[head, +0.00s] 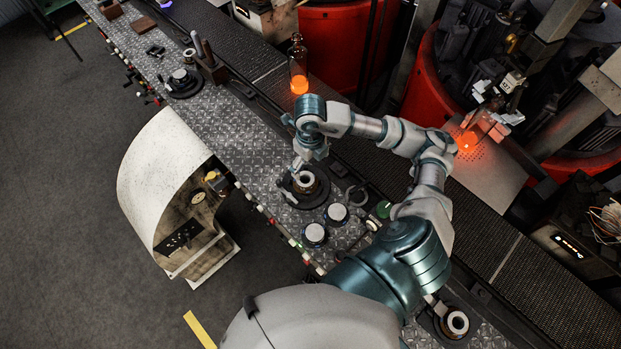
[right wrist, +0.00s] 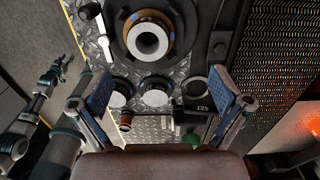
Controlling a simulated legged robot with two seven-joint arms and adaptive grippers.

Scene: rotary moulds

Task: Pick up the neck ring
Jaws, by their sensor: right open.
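The likely neck ring (head: 305,181) is a pale metal ring with a brownish collar, seated in a round dark holder on the metal walkway. It also shows in the right wrist view (right wrist: 147,40), at the top and beyond the fingertips. My right gripper (head: 303,160) is open and empty close above it in the head view.
Two pale round caps (head: 337,213) (head: 315,234) and a dark open ring (head: 357,195) lie beside the holder. A similar ring (head: 455,323) sits in another holder at lower right. A glowing bottle (head: 299,68) stands behind. A white curved cabinet (head: 160,180) borders the walkway.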

